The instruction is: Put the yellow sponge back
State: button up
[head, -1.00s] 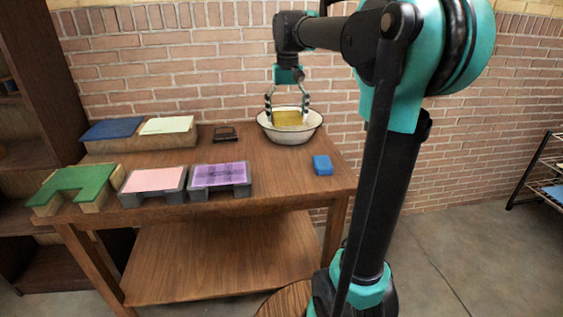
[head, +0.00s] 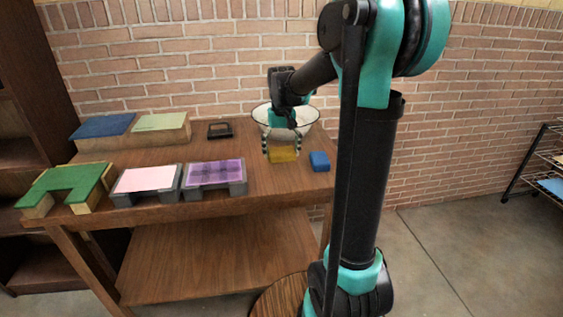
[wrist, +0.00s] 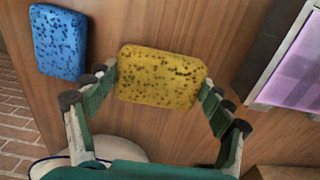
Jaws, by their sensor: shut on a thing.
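The yellow sponge (head: 283,154) is between the fingers of my gripper (head: 282,148), in front of the white bowl and left of the blue sponge. In the wrist view the yellow sponge (wrist: 162,77) is speckled with dark holes, and the fingertips (wrist: 160,84) press on its two ends. It is low over the wooden table top; I cannot tell whether it touches the wood. The blue sponge (head: 319,161) lies on the table to its right, and it also shows in the wrist view (wrist: 60,42). A small gap separates the two sponges.
The white bowl (head: 302,127) stands behind my gripper, partly hidden by the arm. Presses with a purple plate (head: 214,173) and a pink plate (head: 146,179) stand left, then a green one (head: 72,181). A small dark frame (head: 220,130) lies at the back.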

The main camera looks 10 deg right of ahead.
aim_at(282, 161)
jog(key=shift+f, duration=2.05)
jog(key=shift+f, duration=0.1)
jog(key=o, duration=1.1)
jog(key=shift+c, duration=0.2)
notch_tip(282, 161, up, 12)
jog(key=shift+r, duration=0.15)
